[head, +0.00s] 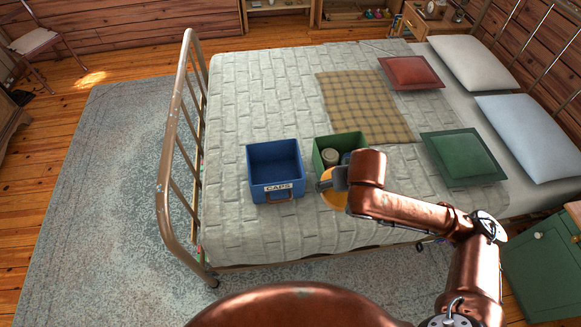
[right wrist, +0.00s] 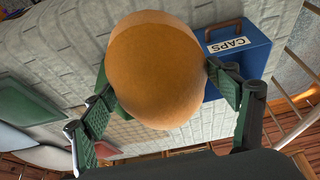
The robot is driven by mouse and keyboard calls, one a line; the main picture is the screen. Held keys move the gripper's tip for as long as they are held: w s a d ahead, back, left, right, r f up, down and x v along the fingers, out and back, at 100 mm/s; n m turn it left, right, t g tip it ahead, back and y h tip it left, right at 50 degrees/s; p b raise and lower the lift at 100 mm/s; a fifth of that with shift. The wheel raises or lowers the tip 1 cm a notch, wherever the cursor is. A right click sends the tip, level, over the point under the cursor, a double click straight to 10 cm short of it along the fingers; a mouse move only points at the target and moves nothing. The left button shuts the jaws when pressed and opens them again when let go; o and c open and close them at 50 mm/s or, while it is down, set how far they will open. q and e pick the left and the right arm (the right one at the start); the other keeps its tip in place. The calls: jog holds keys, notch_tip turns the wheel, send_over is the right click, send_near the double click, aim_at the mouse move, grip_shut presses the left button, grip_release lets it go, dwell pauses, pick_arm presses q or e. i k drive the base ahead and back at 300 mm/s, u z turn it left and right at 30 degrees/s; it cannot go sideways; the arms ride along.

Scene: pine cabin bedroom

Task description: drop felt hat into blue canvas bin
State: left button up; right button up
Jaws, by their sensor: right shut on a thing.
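The felt hat (head: 331,199) is mustard-orange and rounded. My right gripper (head: 334,182) is shut on the felt hat, which fills the middle of the right wrist view (right wrist: 160,70) between the two fingers (right wrist: 165,88). The blue canvas bin (head: 259,192) stands on the bed, left of the hat in the head view, with a CAPS label and a handle on its front; its open inside looks empty. It also shows behind the hat at the upper right of the right wrist view (right wrist: 251,62). My left gripper is not in view.
A green bin (head: 325,142) holding a few items stands on the bed (head: 245,105) right of the blue bin, partly hidden by my right arm. A metal footboard (head: 164,170) rises at the bed's left end. Pillows and a plaid blanket (head: 355,105) lie to the right.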

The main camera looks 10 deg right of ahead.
aim_at(280, 179)
jog(key=u, duration=1.95)
jog(key=i, duration=1.25)
jog(key=z, duration=1.7)
